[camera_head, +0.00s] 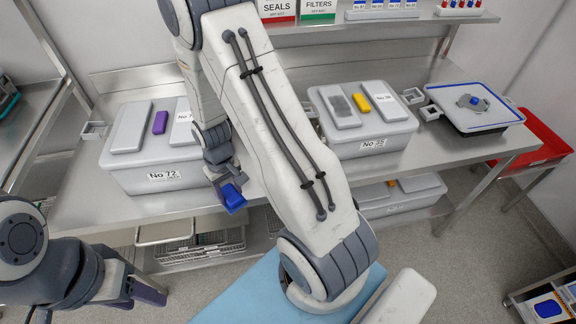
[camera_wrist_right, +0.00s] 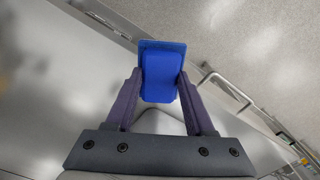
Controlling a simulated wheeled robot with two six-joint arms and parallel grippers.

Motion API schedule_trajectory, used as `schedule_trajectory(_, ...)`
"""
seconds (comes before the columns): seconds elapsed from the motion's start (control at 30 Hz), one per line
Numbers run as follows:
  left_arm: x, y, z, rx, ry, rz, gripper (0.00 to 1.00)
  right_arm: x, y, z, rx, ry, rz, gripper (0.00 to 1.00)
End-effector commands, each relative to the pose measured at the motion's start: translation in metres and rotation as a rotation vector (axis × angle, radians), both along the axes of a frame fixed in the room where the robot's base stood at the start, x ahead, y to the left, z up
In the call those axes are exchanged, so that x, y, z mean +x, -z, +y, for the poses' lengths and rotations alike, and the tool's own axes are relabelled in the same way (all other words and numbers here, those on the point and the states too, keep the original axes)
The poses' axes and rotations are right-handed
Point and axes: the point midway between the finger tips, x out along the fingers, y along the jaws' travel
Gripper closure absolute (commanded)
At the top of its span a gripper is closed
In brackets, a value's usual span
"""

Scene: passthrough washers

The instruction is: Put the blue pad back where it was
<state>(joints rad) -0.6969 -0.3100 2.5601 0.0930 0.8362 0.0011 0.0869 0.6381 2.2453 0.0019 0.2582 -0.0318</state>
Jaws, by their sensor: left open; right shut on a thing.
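The blue pad (camera_head: 233,198) is held in the jaws of my right gripper (camera_head: 224,182), in front of the grey box marked No 72. In the right wrist view the blue pad (camera_wrist_right: 160,78) sits between both fingertips of the right gripper (camera_wrist_right: 160,84), with its far end sticking out past them. It is clear of the bench top. My left gripper (camera_head: 143,292) is low at the left, open and empty, away from the pad. The pad's original place cannot be told from these frames.
The No 72 box (camera_head: 150,178) has a purple pad (camera_head: 160,122) on it. The No 35 box (camera_head: 368,146) carries a yellow pad (camera_head: 362,103). A white tray (camera_head: 460,92) holds a grey part with a blue knob. A red bin (camera_head: 545,140) stands at right.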

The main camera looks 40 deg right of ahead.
Motion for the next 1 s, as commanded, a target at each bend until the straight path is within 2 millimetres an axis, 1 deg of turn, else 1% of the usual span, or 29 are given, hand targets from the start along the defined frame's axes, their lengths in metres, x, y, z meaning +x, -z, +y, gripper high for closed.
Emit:
schedule_trajectory(0.03, 0.0, -0.005, 0.0, 0.0, 0.0, 0.0, 0.5, 0.001, -0.01, -0.022, 0.0, 0.047, -0.004, 0.98)
schedule_trajectory(0.07, 0.0, -0.007, 0.0, 0.0, 0.0, 0.0, 0.5, 0.0, -0.015, -0.035, -0.001, 0.076, -0.005, 0.98)
schedule_trajectory(0.1, 0.0, -0.01, 0.0, 0.0, 0.0, 0.0, 0.5, -0.003, -0.023, -0.055, -0.001, 0.117, -0.005, 0.98)
schedule_trajectory(0.13, 0.0, -0.012, 0.0, 0.0, 0.0, 0.0, 0.5, -0.005, -0.029, -0.07, -0.001, 0.15, -0.006, 0.98)
schedule_trajectory(0.17, 0.0, -0.014, 0.0, 0.0, -0.001, 0.0, 0.5, -0.009, -0.034, -0.086, -0.001, 0.182, -0.004, 0.98)
schedule_trajectory(0.2, 0.0, -0.016, 0.0, 0.0, -0.001, 0.0, 0.5, -0.015, -0.042, -0.106, -0.001, 0.224, -0.006, 0.98)
schedule_trajectory(0.3, 0.0, -0.022, 0.0, 0.0, -0.001, 0.0, 0.5, -0.034, -0.06, -0.151, -0.002, 0.321, -0.004, 0.98)
schedule_trajectory(0.4, 0.0, -0.026, 0.0, 0.0, -0.001, 0.0, 0.5, -0.055, -0.073, -0.186, -0.001, 0.4, -0.002, 0.98)
schedule_trajectory(0.5, 0.0, -0.029, 0.0, 0.0, -0.002, 0.0, 0.5, -0.072, -0.083, -0.209, -0.001, 0.455, -0.002, 0.98)
schedule_trajectory(0.6, 0.0, -0.03, 0.0, 0.0, -0.002, 0.0, 0.5, -0.081, -0.087, -0.22, -0.001, 0.484, 0.0, 0.98)
schedule_trajectory(0.67, 0.0, -0.032, 0.0, 0.0, -0.002, 0.0, 0.5, -0.081, -0.086, -0.221, 0.0, 0.49, 0.001, 0.98)
schedule_trajectory(0.7, 0.0, -0.035, 0.0, 0.0, -0.002, 0.0, 0.5, -0.077, -0.084, -0.22, 0.001, 0.489, 0.003, 0.98)
schedule_trajectory(0.77, 0.0, -0.039, 0.0, 0.0, -0.002, 0.0, 0.5, -0.068, -0.079, -0.215, 0.002, 0.488, 0.005, 0.98)
schedule_trajectory(1.0, 0.0, -0.06, 0.0, 0.0, 0.001, 0.0, 0.5, -0.018, -0.046, -0.191, 0.001, 0.486, 0.005, 0.98)
